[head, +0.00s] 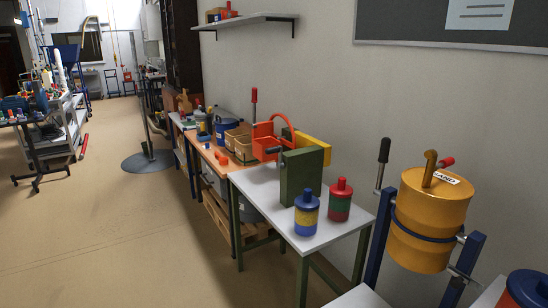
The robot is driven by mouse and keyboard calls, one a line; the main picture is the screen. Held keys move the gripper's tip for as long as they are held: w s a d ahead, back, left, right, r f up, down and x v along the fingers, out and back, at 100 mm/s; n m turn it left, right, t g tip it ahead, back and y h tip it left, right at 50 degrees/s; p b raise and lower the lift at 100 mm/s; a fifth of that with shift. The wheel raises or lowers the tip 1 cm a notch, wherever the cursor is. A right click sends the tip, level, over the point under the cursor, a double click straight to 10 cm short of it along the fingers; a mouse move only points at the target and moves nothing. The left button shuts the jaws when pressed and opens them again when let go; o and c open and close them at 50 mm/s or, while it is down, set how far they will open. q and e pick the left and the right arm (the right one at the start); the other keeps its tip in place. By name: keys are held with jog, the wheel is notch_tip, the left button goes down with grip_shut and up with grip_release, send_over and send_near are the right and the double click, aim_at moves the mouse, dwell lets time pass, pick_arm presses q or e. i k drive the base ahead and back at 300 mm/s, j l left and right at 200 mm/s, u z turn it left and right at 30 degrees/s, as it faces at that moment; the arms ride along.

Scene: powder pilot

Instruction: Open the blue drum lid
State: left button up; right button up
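Two things in the head view could be the blue drum, and I cannot tell which one is meant. One is a blue drum-like container (222,131) on the far workbench along the wall, partly hidden by nearby boxes. The other is a round blue-topped container (527,288) with a red-orange body at the bottom right, cut off by the picture edge. No open lid shows on either one. Neither of my grippers is in view.
A yellow-orange drum (430,220) hangs in a blue stand at the right. A pole on a round base (148,162) stands farther back.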

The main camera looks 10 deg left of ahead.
aim_at(225, 121)
jog(key=i+j+u, duration=0.6)
jog(key=i+u, duration=0.2)
jog(key=i, duration=0.15)
jog(key=i+j+u, duration=0.1)
jog(key=i+u, duration=0.3)
jog(key=i+z, duration=0.15)
jog(key=i, duration=0.35)
jog(key=i+z, duration=0.15)
jog(key=i, duration=0.35)
jog(key=i+j+z, duration=0.2)
jog(key=i, duration=0.3)
jog(key=i+j+z, duration=0.15)
jog(key=i, duration=0.4)
